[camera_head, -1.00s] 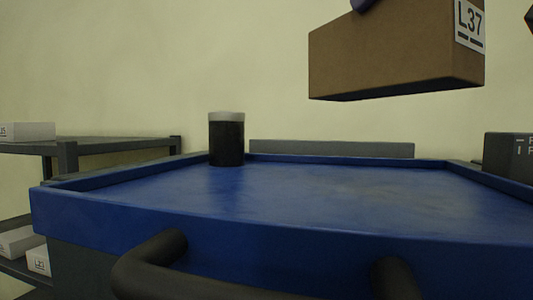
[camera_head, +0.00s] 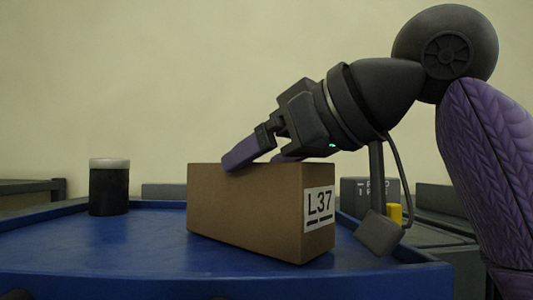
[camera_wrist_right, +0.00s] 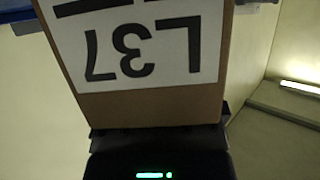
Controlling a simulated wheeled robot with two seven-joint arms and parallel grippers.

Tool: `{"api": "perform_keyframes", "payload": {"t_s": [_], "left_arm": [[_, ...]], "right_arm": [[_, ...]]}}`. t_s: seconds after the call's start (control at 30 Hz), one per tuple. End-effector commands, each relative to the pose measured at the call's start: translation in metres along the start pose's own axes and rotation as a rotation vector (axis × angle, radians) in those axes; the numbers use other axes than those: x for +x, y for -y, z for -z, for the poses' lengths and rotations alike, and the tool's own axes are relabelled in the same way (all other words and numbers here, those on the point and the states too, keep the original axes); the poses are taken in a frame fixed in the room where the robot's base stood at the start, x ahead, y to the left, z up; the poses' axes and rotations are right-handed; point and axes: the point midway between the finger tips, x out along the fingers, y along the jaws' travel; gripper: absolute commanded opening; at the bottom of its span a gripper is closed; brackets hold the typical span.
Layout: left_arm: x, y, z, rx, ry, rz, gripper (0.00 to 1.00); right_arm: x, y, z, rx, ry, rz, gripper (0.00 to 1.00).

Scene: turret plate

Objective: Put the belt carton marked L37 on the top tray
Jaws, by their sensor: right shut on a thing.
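The brown belt carton marked L37 (camera_head: 250,210) is upright over the right front part of the blue top tray (camera_head: 90,250). I cannot tell whether its base touches the tray. My right gripper (camera_head: 256,161) is shut on the carton's upper edge, reaching in from the upper right. In the right wrist view the carton (camera_wrist_right: 150,103) fills the upper middle, its white L37 label upside down. My left gripper is not in view.
A dark cylinder with a pale top (camera_head: 109,187) stands at the tray's back left. A dark box with white lettering (camera_head: 369,193) and a small yellow thing (camera_head: 394,214) are behind the carton at right.

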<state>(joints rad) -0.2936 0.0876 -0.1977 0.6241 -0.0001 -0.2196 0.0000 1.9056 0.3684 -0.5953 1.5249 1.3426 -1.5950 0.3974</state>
Motion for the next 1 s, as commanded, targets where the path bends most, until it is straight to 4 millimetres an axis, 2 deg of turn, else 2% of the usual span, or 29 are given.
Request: {"api": "perform_keyframes", "payload": {"t_s": [0.17,0.2,0.23,0.47,0.53,0.63,0.8,0.9,1.0], "left_arm": [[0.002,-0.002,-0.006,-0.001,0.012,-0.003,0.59],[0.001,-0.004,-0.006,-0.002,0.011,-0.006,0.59],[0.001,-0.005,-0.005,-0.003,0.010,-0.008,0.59],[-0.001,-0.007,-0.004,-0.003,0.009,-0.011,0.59],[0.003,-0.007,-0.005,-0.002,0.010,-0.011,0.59],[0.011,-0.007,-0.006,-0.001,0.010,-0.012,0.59],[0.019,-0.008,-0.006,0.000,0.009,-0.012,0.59],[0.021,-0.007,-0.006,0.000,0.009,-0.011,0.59],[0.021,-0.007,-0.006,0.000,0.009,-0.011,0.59]], "right_arm": [[0.000,0.000,-0.001,0.001,-0.001,-0.001,0.04],[0.001,0.000,-0.001,0.000,0.000,-0.001,0.94],[0.000,0.000,-0.001,0.000,0.000,-0.001,1.00],[-0.001,0.000,0.001,0.000,0.000,-0.001,1.00],[-0.007,-0.001,0.000,0.000,-0.002,-0.003,1.00],[-0.031,0.000,-0.002,-0.001,-0.005,-0.003,1.00],[-0.080,0.000,0.000,0.000,-0.004,-0.002,1.00],[-0.102,0.000,0.000,0.000,-0.002,-0.002,1.00],[-0.115,0.000,0.001,0.000,-0.001,0.000,1.00]]}}
